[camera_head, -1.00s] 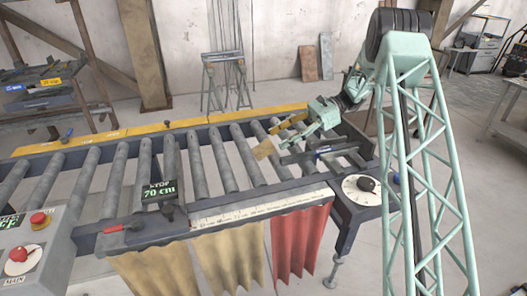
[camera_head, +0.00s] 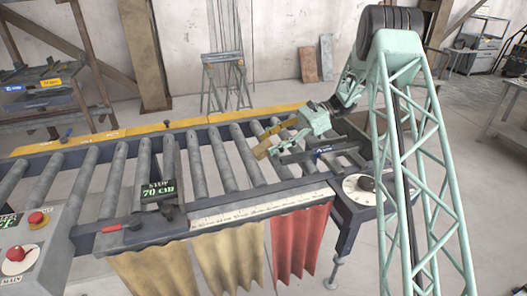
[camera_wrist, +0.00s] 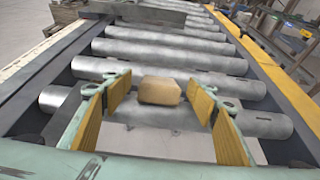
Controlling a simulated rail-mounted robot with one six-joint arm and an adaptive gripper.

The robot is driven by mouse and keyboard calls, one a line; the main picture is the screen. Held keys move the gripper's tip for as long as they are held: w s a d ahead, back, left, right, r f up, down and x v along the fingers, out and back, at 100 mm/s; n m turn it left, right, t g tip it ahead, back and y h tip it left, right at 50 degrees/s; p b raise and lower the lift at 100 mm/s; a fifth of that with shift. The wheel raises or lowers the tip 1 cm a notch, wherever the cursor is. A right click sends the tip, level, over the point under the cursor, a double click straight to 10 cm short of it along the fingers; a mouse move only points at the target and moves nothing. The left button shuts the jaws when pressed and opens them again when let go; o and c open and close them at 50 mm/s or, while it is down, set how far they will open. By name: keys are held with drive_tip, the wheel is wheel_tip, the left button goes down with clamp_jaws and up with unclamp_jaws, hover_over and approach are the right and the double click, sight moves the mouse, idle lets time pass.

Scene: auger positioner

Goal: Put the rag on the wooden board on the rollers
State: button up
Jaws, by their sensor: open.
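My gripper (camera_head: 265,144) is low over the rollers at the right end of the conveyor, its fingers pointing left. In the wrist view its two yellow-padded fingers (camera_wrist: 160,98) are spread apart. A small tan block-like thing (camera_wrist: 160,91) shows between them, with a gap to each pad. I cannot tell whether it is the folded rag or the end of the wooden board. In the head view the fingers largely cover that spot. No other rag or board can be made out on the rollers.
The rollers (camera_head: 115,170) to the left are bare. A yellow rail (camera_head: 160,126) runs along the back. A stop marked 70 cm (camera_head: 160,190) stands at the front edge. Curtains (camera_head: 230,258) hang below, and a control box (camera_head: 35,250) is at the left.

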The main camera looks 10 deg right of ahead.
drive_tip(key=shift+a+f, duration=0.2)
drive_tip(key=shift+a, duration=0.4)
drive_tip(key=c, duration=1)
